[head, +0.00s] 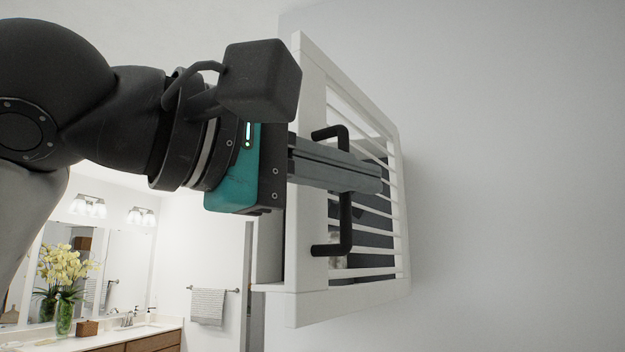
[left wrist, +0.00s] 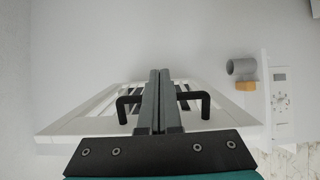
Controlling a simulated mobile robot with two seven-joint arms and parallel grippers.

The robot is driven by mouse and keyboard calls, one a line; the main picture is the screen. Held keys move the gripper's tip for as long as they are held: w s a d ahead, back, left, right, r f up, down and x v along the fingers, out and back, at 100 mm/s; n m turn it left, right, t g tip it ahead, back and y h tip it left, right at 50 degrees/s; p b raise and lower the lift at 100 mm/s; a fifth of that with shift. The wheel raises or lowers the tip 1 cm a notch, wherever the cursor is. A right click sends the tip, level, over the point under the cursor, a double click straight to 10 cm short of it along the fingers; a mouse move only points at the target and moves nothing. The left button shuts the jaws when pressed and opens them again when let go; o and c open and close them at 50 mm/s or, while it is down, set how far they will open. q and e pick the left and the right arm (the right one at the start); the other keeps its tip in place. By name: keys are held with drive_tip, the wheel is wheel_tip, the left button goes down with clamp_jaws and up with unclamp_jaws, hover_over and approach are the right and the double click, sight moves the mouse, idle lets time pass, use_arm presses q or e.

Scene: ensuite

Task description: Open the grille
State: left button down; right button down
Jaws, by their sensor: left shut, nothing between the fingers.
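The grille (head: 312,180) is a white slatted panel on the grey wall, with dark space behind its slats. A black bar handle (head: 346,225) stands out from it. I cannot tell for sure how far the grille is open. My left gripper (head: 381,180) is shut and empty. Its fingers cross the middle of the handle in the head view and hide part of it. In the left wrist view the shut fingers (left wrist: 160,75) cover the middle of the handle (left wrist: 122,108), and the grille frame (left wrist: 75,125) spreads behind. Contact cannot be told. My right gripper is not in view.
A grey cylinder (left wrist: 242,67) and an orange block (left wrist: 245,87) show beside a white panel (left wrist: 282,100) in the left wrist view. Lower left in the head view are a vanity counter, a flower vase (head: 64,315) and a hanging towel (head: 208,307). The wall at right is bare.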

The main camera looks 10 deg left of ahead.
use_arm(q)
drive_tip(key=shift+s+d, duration=0.25)
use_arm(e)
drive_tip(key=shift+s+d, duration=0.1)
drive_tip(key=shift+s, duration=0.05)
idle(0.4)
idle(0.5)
